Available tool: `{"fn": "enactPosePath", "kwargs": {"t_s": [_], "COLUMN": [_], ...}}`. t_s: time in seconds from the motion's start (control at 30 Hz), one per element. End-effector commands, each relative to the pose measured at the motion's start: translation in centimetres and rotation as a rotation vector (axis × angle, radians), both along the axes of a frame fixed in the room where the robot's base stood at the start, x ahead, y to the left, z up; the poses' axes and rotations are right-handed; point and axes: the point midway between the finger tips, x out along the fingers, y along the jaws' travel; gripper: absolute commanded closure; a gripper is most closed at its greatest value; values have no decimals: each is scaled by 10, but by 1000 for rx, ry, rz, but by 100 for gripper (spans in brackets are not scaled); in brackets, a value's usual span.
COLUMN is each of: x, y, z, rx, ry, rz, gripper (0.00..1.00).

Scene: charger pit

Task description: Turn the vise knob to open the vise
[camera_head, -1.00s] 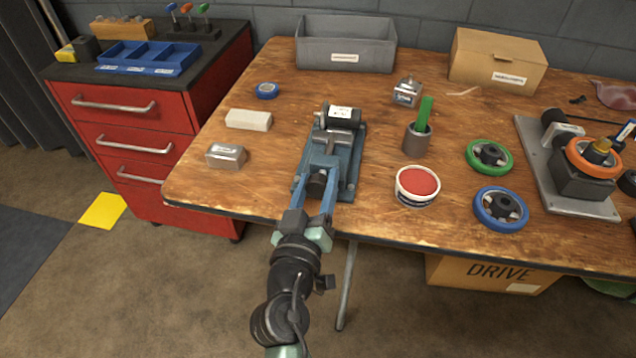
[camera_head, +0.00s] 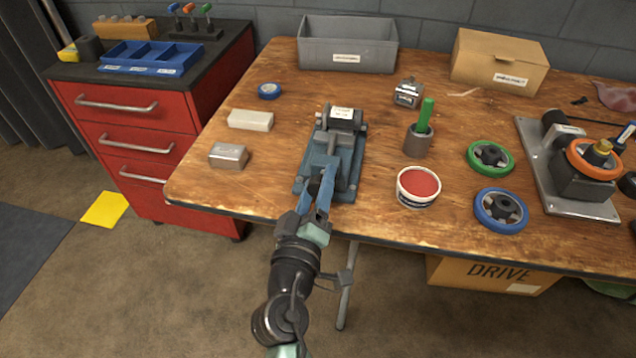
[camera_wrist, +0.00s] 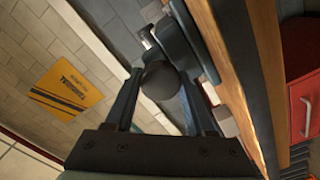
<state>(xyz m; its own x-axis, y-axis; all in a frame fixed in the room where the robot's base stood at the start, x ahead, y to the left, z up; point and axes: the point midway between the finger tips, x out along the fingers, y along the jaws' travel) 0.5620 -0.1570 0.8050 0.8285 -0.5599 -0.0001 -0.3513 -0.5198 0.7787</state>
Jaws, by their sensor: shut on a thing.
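The blue-grey vise (camera_head: 353,160) stands near the table's front edge in the head view. Its body also shows in the wrist view (camera_wrist: 185,45). A dark cylindrical part with a white label (camera_head: 342,114) sits at its far end; I cannot tell whether the jaws touch it. My gripper (camera_head: 318,187) reaches in from the front, at the vise's near end. In the wrist view its two fingers stand on either side of the round dark vise knob (camera_wrist: 160,80) and are shut on it. In the head view the fingers mostly hide the knob.
A silver block (camera_head: 228,156) and a pale block (camera_head: 250,120) lie left of the vise. A red-topped tub (camera_head: 418,187) and a grey cup (camera_head: 418,140) with a green stick stand to its right. The wooden table edge (camera_wrist: 240,80) runs close beside my gripper.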

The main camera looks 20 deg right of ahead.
Motion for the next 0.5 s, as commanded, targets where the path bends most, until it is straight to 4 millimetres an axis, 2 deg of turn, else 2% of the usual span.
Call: {"fn": "enactPosePath", "kwargs": {"t_s": [0.23,0.27,0.4,0.5], "x": [0,0,0,0], "y": [1,1,1,0], "z": [-1,-1,-1,-1], "rx": [1,1,2,1], "ry": [1,1,1,0], "rz": [1,1,1,1], "gripper": [100,40,17,17]}}
